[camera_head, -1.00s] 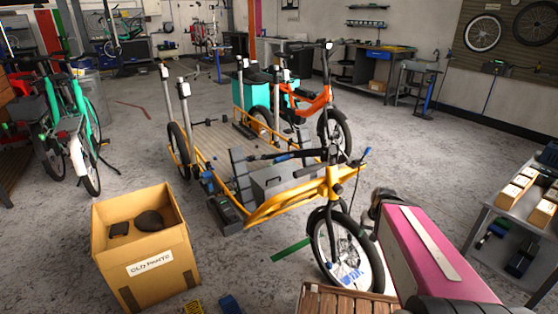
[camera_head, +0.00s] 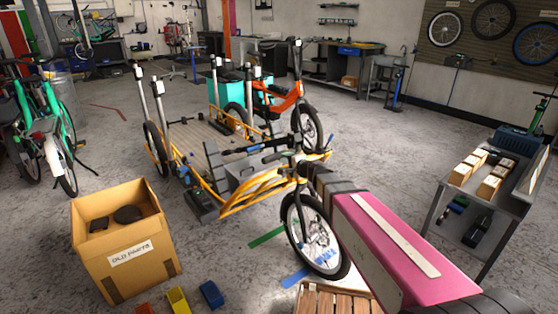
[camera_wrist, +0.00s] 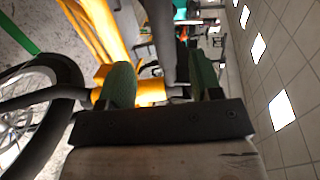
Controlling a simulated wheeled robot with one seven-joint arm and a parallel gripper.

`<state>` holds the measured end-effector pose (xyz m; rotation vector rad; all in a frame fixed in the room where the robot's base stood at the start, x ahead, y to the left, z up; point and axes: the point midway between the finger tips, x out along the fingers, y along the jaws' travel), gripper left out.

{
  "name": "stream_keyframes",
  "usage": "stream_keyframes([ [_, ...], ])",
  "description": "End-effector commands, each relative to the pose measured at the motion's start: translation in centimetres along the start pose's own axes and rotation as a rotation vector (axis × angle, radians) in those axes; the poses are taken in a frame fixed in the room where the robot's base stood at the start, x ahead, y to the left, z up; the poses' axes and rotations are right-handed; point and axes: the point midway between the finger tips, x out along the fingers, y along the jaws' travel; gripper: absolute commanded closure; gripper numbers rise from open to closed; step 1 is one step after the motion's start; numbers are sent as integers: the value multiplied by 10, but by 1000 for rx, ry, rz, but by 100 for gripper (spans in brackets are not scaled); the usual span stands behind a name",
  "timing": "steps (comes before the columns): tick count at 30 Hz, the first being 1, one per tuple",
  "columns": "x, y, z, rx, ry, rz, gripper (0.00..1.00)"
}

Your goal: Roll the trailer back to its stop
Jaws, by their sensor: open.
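A long yellow-framed cargo bike or trailer (camera_head: 262,190) stands mid-floor, with a slatted wooden bed (camera_head: 200,137), a grey box and a black front wheel (camera_head: 318,238). Which part is the trailer, I cannot tell for sure. My gripper is hidden in the head view, where my pink arm reaches up to the front end of the yellow frame. In the wrist view my gripper (camera_wrist: 162,82) is open, its two green pads apart. A grey bar (camera_wrist: 163,40) and a yellow tube (camera_wrist: 150,84) show between and beyond the pads. Contact is unclear.
An open cardboard box (camera_head: 128,240) stands at the left front. A wooden crate (camera_head: 335,300) is below my arm. Green tape (camera_head: 267,236) and blue tape (camera_head: 298,277) mark the floor. An orange bike (camera_head: 285,95) stands behind. A metal cart (camera_head: 480,190) is at right.

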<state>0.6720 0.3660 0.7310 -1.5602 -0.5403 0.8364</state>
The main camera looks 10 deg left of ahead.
Motion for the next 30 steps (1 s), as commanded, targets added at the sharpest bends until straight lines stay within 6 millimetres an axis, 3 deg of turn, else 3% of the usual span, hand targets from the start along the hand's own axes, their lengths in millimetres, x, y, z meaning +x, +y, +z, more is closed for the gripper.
stream_keyframes([
  [8, 16, -3, 0, 19, 7, -12, 41],
  [24, 101, -4, -1, 18, 6, -11, 41],
  [30, 111, -4, 0, 18, 7, -11, 41],
])
